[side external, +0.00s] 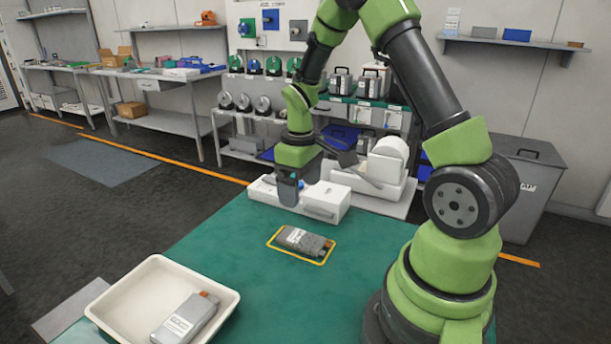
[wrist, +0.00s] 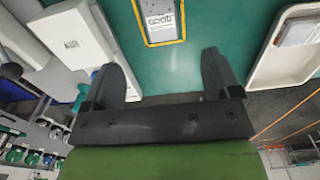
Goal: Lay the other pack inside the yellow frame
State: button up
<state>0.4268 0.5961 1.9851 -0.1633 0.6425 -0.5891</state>
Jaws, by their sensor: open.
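The yellow frame (side external: 274,245) is an outline on the green table. A grey pack (side external: 303,239) with a pale label lies in it; the pack (wrist: 160,18) and frame (wrist: 148,41) also show at the top of the wrist view. Another grey pack (side external: 184,320) with an orange end lies in the white tray (side external: 116,302), which shows at the right of the wrist view (wrist: 258,70). My gripper (side external: 289,197) is above the table by the white box, away from both packs. Its fingers (wrist: 165,75) are open with nothing between them.
A white box with a handle (side external: 325,205) stands at the table's back edge, close to my gripper in the side view. A white machine (side external: 385,165) stands behind it. Green table is bare between the frame and the tray (side external: 225,260).

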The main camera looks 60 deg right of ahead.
jog(key=s+a+r+m+t, duration=0.1)
jog(key=s+a+r+t, duration=0.1)
jog(key=a+r, duration=0.35)
jog(key=s+a+r+m+t, duration=0.1)
jog(key=a+r+t, duration=0.15)
jog(key=r, duration=0.55)
jog(key=s+a+r+m+t+y, duration=0.2)
jog(key=s+a+r, duration=0.3)
jog(key=s+a, duration=0.2)
jog(key=shift+s+t, duration=0.35)
jog(key=shift+s, duration=0.9)
